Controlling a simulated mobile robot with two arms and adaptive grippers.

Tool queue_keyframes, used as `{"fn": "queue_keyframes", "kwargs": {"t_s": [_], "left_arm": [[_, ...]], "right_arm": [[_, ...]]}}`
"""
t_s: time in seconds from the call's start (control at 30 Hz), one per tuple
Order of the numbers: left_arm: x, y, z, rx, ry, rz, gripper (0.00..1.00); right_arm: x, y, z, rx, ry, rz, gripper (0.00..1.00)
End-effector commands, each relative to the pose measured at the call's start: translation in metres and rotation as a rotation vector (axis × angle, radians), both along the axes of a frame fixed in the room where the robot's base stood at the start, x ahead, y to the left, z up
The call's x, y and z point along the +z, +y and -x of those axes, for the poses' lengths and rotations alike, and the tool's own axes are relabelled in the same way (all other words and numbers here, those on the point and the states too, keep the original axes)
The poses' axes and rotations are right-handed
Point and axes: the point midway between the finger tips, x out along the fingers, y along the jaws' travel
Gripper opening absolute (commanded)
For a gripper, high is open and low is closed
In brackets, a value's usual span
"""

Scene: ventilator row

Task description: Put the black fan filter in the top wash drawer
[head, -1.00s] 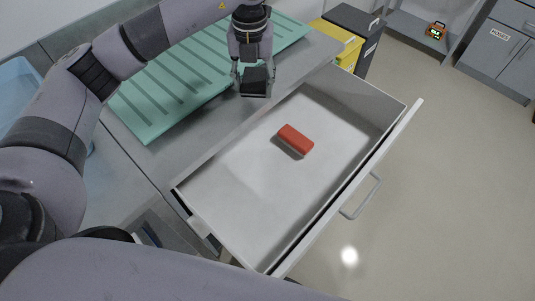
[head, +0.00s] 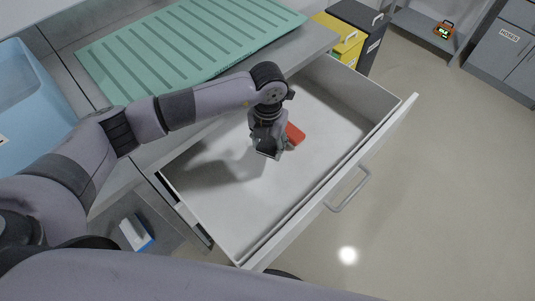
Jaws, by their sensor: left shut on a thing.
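The top wash drawer (head: 250,204) is pulled open below the counter, with white inner walls and floor. My left gripper (head: 267,148) is inside the drawer's outline, pointing down, and is shut on the black fan filter (head: 268,153). The filter is a small dark block, partly covered by the fingers. Whether it touches the drawer floor I cannot tell. A red block (head: 295,134) lies in the drawer just right of the gripper, partly hidden by it. My right gripper is not in view.
A green ribbed mat (head: 190,45) lies on the grey counter (head: 318,45). A light blue bin (head: 35,110) stands at the left. Yellow (head: 345,40) and dark grey bins (head: 372,40) stand beyond the drawer. The front half of the drawer floor is clear.

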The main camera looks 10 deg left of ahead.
Motion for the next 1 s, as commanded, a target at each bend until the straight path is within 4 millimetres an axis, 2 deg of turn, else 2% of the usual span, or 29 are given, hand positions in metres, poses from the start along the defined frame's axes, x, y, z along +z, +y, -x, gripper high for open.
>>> {"fn": "queue_keyframes", "kwargs": {"t_s": [0.1, 0.27, 0.5, 0.9, 0.93, 1.0], "left_arm": [[-0.014, 0.0, 0.0, 0.001, 0.001, 0.0, 0.25], [-0.024, 0.0, 0.0, 0.001, 0.002, -0.001, 0.25], [-0.058, 0.0, 0.001, 0.001, 0.002, 0.0, 0.25], [-0.066, 0.0, 0.0, 0.001, 0.0, 0.0, 0.25], [-0.065, 0.0, 0.0, 0.001, 0.0, 0.0, 0.49], [-0.064, 0.001, 0.0, 0.001, 0.0, 0.0, 0.53]], "right_arm": [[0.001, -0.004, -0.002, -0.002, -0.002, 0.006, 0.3], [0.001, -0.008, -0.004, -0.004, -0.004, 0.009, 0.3], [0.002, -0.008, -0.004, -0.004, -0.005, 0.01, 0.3], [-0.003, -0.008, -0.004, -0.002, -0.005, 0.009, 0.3], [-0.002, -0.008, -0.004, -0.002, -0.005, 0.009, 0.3], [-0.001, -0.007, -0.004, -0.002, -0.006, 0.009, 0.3]]}}
